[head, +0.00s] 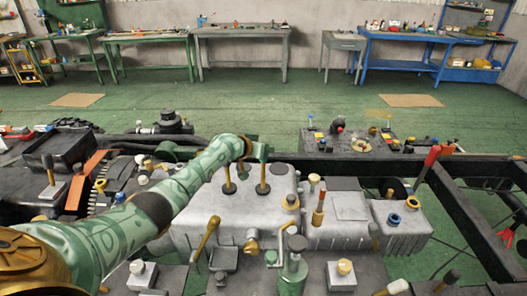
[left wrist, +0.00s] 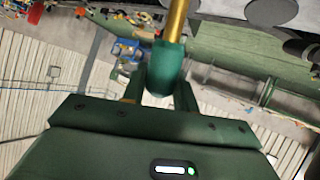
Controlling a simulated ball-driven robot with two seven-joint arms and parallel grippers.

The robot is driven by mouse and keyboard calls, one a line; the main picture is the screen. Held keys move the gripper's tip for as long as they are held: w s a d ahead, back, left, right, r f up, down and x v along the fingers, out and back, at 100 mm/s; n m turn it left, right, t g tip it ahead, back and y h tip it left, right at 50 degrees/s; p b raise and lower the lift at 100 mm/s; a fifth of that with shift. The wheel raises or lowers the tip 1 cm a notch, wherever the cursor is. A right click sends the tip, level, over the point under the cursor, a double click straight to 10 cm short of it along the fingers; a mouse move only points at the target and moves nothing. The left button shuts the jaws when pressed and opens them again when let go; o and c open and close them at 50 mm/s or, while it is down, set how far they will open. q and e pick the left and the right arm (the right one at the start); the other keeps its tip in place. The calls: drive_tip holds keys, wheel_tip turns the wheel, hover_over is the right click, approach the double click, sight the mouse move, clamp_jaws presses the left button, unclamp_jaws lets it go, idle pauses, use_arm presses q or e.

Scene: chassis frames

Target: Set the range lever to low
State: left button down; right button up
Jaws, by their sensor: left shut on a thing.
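Two upright levers with gold shafts and dark round bases stand on the grey gearbox housing (head: 208,211) in the head view: a left lever (head: 229,178) and a right lever (head: 263,180). No label shows which is the range lever. My left gripper (head: 262,151) is at the top of the right lever, shut on its knob. In the left wrist view, a gold shaft (left wrist: 176,22) ends in a dark green knob (left wrist: 167,68) between my fingers. The top of the left lever is partly hidden by my arm. My right gripper is not in view.
A red-tipped lever (head: 319,208) and a gold-headed lever (head: 206,238) rise near the housing. Dark frame rails (head: 470,215) run at the right. Workbenches (head: 245,33) line the far wall, with open green floor before them.

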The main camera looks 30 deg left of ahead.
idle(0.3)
use_arm(q)
drive_tip(key=c, duration=1.5)
unclamp_jaws()
drive_tip(key=o, duration=0.4)
drive_tip(key=shift+w, duration=0.1)
drive_tip(key=shift+a+f, duration=0.1)
drive_tip(key=p+v, duration=0.7)
drive_tip(key=v, duration=0.9)
